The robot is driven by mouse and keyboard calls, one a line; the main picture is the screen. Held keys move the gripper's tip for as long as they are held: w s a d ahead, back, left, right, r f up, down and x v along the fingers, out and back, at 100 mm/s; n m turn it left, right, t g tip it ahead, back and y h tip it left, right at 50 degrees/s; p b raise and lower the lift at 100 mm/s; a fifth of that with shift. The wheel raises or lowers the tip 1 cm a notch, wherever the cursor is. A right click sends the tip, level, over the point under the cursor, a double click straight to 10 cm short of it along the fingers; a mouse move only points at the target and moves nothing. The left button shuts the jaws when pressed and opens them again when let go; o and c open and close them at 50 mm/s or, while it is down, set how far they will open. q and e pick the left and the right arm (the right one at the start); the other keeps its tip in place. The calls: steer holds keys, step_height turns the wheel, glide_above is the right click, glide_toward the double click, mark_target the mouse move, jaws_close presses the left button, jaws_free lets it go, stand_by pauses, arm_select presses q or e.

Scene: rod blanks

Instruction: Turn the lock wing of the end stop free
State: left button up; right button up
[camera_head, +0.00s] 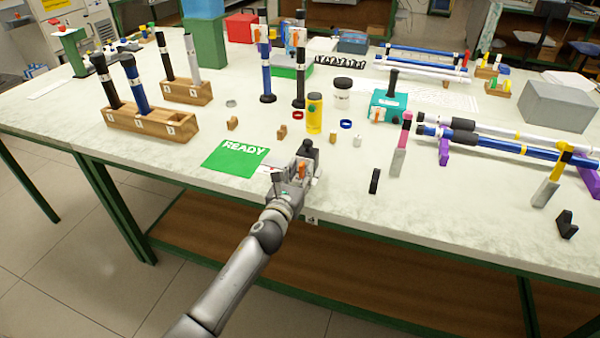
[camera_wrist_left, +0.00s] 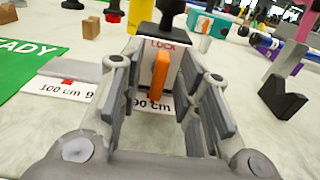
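The end stop (camera_wrist_left: 180,72) stands just ahead of my left gripper in the left wrist view, with a white face marked LOCK and a black top. Its orange lock wing (camera_wrist_left: 160,74) points upright on that face. In the head view the black top of the end stop (camera_head: 309,149) and the orange wing (camera_head: 301,170) show at the table's front edge, partly covered by my gripper. My left gripper (camera_head: 296,172) is open, with one finger (camera_wrist_left: 168,100) on each side of the wing and visible gaps between. My right gripper is out of view.
A white scale strip (camera_wrist_left: 62,88) marked in cm lies under the end stop. A green READY mat (camera_head: 235,158) lies to the left. A small black block (camera_head: 375,181) stands to the right. Wooden blocks, a yellow bottle (camera_head: 314,114) and rods stand further back.

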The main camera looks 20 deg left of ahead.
arm_select(q)
jaws_close()
steer(key=shift+n, duration=1.1)
steer(key=n, duration=0.4)
steer(key=shift+a, duration=0.1)
steer(key=n, duration=0.6)
steer(key=shift+a+f+n, duration=0.1)
steer(key=shift+f+n, duration=0.05)
steer(key=shift+n, duration=0.25)
steer(key=n, duration=0.4)
steer(key=shift+f+n, duration=0.1)
steer(key=shift+n, duration=0.3)
